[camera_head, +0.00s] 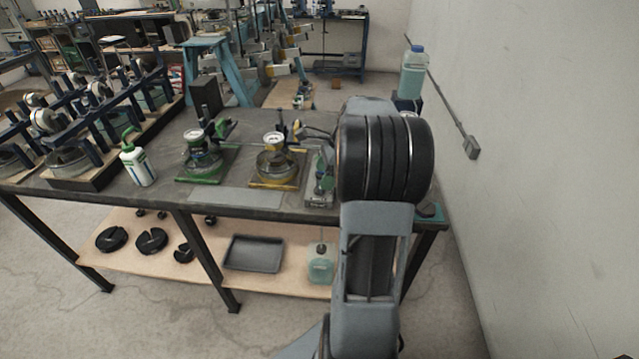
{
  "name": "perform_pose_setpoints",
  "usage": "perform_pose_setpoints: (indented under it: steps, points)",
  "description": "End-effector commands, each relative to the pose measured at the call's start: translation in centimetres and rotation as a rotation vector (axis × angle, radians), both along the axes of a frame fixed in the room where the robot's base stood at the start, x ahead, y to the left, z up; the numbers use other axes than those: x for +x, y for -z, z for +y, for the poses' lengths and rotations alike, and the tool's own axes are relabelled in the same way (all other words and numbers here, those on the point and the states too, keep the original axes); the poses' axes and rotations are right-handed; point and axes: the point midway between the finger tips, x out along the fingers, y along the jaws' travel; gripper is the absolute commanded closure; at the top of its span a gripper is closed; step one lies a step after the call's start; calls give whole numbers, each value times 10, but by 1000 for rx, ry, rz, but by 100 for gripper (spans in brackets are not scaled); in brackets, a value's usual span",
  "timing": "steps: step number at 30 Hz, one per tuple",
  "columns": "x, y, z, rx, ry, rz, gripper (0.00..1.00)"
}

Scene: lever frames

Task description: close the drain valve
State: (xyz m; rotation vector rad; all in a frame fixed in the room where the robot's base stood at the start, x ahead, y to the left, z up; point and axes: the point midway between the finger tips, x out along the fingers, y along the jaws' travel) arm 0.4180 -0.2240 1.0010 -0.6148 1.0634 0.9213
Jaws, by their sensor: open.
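I cannot clearly single out the drain valve. A small green and grey apparatus (323,180) stands at the bench's front edge, just left of my arm, partly hidden by it. Below it, on the lower shelf, a clear container with teal liquid (320,268) has a thin tube or rod rising from its top. Two round gauge-topped cells stand to the left, one on a green base (203,160) and one on a yellow base (277,165). My grey arm with a black ribbed joint fills the right of the bench. My gripper is hidden behind it.
The dark bench (100,193) is crowded at left with framed devices. A white and green bottle (137,165) stands near its front edge. A teal bottle (412,72) stands behind my arm. The lower shelf holds a black tray (255,253) and slotted weights. A wall (540,150) bounds the right.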

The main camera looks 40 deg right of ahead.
Motion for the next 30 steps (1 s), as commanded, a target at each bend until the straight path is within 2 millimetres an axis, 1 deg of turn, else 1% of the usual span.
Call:
perform_pose_setpoints:
  steps: [1,3,9,13,21,30]
  points:
    - [1,7,3,2,-1,2,30]
    - [3,15,6,2,-1,1,30]
    - [6,29,11,1,0,0,30]
    - [7,32,12,0,0,0,30]
    - [7,32,12,0,-1,0,31]
    - [7,32,12,-1,-1,-1,59]
